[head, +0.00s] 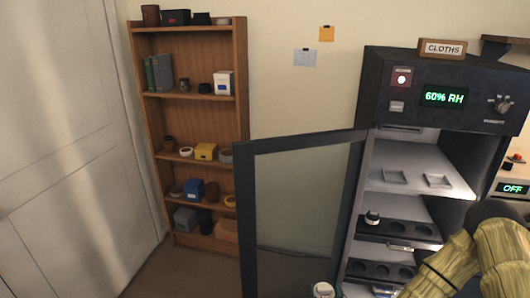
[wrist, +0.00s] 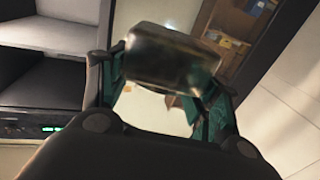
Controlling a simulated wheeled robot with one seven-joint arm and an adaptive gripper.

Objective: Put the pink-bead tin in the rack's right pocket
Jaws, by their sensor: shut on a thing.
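My gripper (wrist: 166,84) is shut on a dark, shiny metal tin (wrist: 172,55), held between its teal fingers in the wrist view. No pink beads show on the side facing the wrist camera. In the head view, a small round pale-topped thing (head: 323,289) is at the bottom edge; I cannot tell if it is the held tin. A black rack (head: 411,244) with a row of round pockets sits in the open cabinet. A small jar (head: 372,217) is at its left pocket; its right pocket looks empty. Another black rack (head: 368,280) with round pockets is below.
The cabinet (head: 369,85) has its glass door (head: 300,200) swung open on the left. Its upper shelf (head: 414,165) has two empty square recesses. A wooden bookcase (head: 242,90) with small goods stands at the back left. My arm covers the cabinet's lower right.

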